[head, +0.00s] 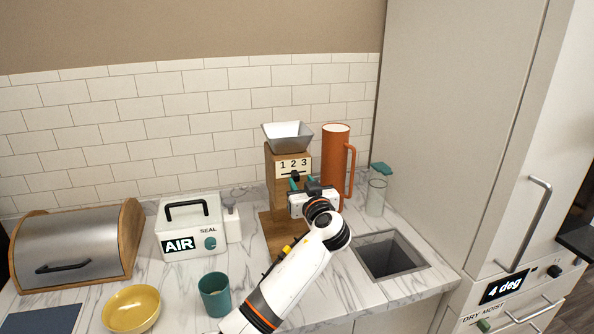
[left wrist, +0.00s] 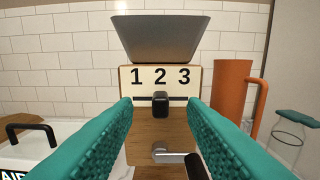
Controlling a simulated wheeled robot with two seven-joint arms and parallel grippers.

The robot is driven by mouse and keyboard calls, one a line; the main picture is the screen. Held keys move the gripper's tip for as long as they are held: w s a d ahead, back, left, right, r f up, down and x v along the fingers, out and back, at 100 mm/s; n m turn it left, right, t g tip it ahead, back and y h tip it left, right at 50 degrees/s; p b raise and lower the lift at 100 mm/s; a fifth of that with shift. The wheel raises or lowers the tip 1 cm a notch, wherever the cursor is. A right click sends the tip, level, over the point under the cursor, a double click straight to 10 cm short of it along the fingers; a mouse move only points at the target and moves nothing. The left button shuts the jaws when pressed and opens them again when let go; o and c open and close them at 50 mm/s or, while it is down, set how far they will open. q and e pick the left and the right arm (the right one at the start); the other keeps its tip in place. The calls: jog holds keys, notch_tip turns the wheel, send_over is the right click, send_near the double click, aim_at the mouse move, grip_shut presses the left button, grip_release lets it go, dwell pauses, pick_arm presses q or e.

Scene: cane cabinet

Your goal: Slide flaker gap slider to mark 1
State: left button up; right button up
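The flaker (head: 275,200) is a wooden stand with a grey metal hopper on top. Its pale scale plate (head: 293,165) bears the marks 1, 2 and 3. The black slider knob (left wrist: 160,103) sits below the 2, at the plate's lower edge. My left gripper (left wrist: 160,108) is open, its teal fingers on either side of the knob with a gap to it on both sides. In the head view the gripper (head: 301,184) is in front of the flaker and hides part of its front. My right gripper is out of view.
An orange pitcher (head: 333,160) stands just right of the flaker, with a teal-lidded glass jar (head: 377,190) beyond. A white AIR SEAL box (head: 190,228) stands left. A teal cup (head: 214,295) and yellow bowl (head: 131,308) are in front. A sink (head: 390,255) opens at right.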

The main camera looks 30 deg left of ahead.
aim_at(297, 176)
pick_arm(q)
jog(key=shift+p+x, duration=0.65)
jog(key=shift+x, duration=2)
